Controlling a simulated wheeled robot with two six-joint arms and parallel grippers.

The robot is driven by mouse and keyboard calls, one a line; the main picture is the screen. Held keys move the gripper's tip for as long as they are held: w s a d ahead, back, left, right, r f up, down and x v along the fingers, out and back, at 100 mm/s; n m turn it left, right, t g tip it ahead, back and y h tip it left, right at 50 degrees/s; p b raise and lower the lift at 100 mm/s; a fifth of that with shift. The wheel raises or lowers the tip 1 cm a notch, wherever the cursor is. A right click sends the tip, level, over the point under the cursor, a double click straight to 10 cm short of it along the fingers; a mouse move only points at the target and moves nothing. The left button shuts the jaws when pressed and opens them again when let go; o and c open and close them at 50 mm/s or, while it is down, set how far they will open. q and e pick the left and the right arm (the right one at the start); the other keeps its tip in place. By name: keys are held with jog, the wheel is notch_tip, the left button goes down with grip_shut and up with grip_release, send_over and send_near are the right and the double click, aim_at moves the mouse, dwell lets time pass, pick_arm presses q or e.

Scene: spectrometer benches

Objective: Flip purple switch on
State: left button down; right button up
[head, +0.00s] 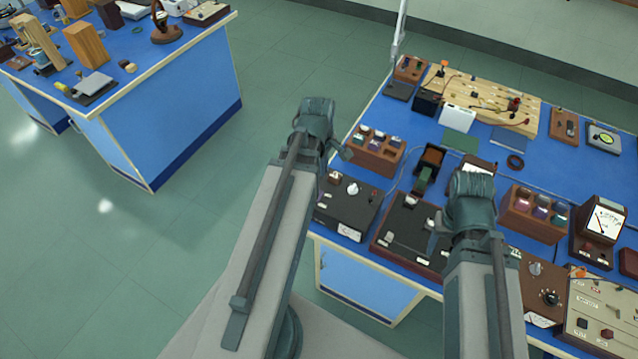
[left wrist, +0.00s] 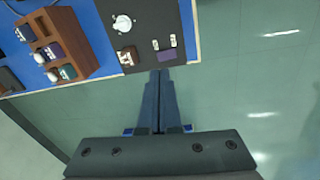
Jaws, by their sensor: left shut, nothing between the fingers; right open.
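A dark box (left wrist: 140,30) shows in the left wrist view, with a white round knob (left wrist: 122,23) on top. My right gripper (head: 436,241) is open over the bench's front part.
A wooden rack (head: 366,158) with coloured blocks stands beside the box. Another dark box (head: 408,228) lies to its right. More instruments crowd the blue bench (head: 380,110). A second blue bench (head: 190,65) stands at left, with clear floor between.

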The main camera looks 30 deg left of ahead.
aim_at(320, 192)
pick_arm(q)
jog(key=shift+s+a+r+n, duration=0.1)
jog(key=shift+a+r+n, duration=0.05)
jog(key=shift+a+n, duration=0.35)
jog(key=shift+a+r+n, duration=0.15)
jog(key=shift+a+n, duration=0.15)
jog(key=shift+a, duration=0.3)
jog(key=shift+f, duration=0.1)
jog(key=f+b, duration=0.4)
jog(key=w+f+b, duration=0.1)
jog(key=f+b, duration=0.4)
jog(key=w+f+b, duration=0.1)
jog(key=f+b, duration=0.3)
jog(key=shift+f+b, duration=0.4)
jog(key=shift+f, duration=0.15)
jog(key=shift+s, duration=0.15)
